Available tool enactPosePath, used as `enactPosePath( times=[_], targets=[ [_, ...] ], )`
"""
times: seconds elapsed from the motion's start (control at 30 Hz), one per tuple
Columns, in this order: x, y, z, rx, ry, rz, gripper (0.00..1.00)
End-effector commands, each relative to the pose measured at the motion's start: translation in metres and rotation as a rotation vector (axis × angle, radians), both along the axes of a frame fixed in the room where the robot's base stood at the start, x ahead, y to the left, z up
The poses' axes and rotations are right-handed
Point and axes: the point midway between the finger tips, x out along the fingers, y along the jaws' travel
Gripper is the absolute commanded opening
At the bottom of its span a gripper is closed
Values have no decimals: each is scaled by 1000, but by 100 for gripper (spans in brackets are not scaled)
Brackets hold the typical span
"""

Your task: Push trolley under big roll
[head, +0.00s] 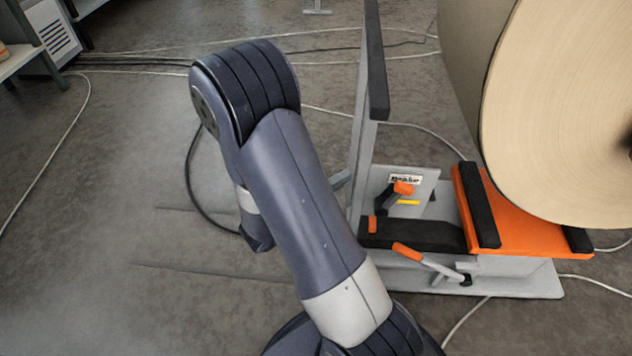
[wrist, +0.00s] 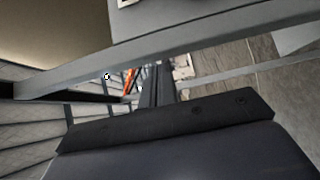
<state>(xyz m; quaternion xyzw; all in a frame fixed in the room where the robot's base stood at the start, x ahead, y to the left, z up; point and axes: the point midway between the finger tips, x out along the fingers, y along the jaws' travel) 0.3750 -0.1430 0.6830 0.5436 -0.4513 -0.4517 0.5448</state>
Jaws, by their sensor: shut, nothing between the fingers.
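The big roll (head: 560,110), wound tan paper, fills the upper right of the head view, cut by the frame edge. The trolley (head: 515,280) has a grey base, an orange deck (head: 520,215) with black pads, and a tall grey upright with a black handle bar (head: 376,65). The orange deck shows below the roll's lower edge; whether they touch is unclear. My arm stands left of the trolley. In the wrist view my gripper (wrist: 154,72) shows as dark fingers held together, with nothing visible between them. In the head view my arm hides its tips.
A sign plate (head: 404,180) and orange-tipped levers (head: 408,252) sit on the trolley's near end. Pale cables (head: 55,150) lie across the grey floor. A shelf (head: 20,58) stands at far left. The floor left of my arm is mostly clear.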

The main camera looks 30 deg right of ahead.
Motion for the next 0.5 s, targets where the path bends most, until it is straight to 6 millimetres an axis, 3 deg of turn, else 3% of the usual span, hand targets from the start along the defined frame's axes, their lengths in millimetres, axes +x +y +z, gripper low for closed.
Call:
enactPosePath(
  times=[0.2, 0.5],
  targets=[
    [-15, -23, -2, 1, -2, 0, 0],
    [-22, -33, 0, 0, -2, 5, 0]
  ],
)
